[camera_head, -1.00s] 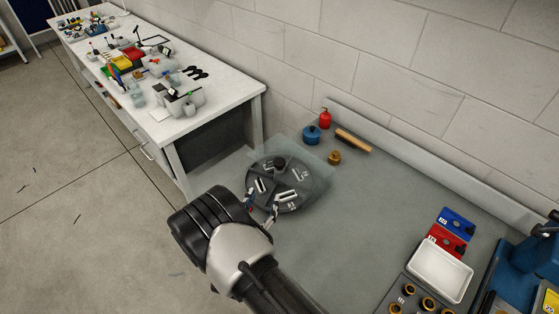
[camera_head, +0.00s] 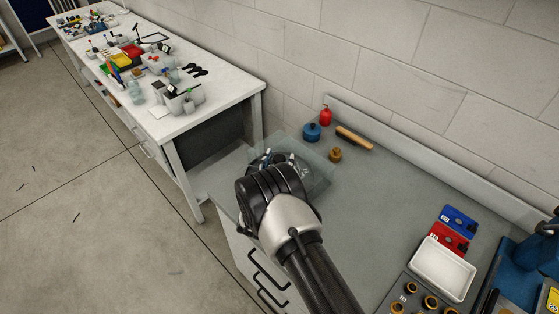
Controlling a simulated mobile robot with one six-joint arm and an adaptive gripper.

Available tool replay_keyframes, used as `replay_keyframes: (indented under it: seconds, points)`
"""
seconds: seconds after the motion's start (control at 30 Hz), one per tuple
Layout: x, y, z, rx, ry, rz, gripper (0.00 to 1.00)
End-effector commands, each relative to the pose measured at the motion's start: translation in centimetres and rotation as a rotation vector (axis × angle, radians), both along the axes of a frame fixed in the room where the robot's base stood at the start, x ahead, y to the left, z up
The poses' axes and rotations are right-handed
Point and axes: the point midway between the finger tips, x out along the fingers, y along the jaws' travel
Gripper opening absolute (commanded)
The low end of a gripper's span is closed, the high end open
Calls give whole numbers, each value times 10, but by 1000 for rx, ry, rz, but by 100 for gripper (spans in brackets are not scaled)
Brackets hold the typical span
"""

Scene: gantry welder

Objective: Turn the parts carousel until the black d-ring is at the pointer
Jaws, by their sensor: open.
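My gripper (camera_head: 282,158) is over the carousel's far side, mostly hidden behind my wrist. Its fingertips are open as far as they show; I cannot tell whether they touch the carousel. The black d-ring and the pointer cannot be made out.
Behind the carousel stand a blue pot (camera_head: 312,132), a red bottle (camera_head: 326,116), a brass piece (camera_head: 335,155) and a wooden-handled brush (camera_head: 354,137). A white tray (camera_head: 443,268) lies at right. A cluttered white table (camera_head: 225,100) stands at left. The bench middle is clear.

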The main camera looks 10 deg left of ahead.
Motion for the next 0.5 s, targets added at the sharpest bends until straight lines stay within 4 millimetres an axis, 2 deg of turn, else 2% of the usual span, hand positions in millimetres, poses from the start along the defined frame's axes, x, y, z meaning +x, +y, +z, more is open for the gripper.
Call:
replay_keyframes:
  seconds: [0.13,0.4,0.5]
  points:
    - [9,-1,0,-1,0,0,56]
    - [9,-1,0,-1,0,1,56]
    - [9,-1,0,-1,0,1,49]
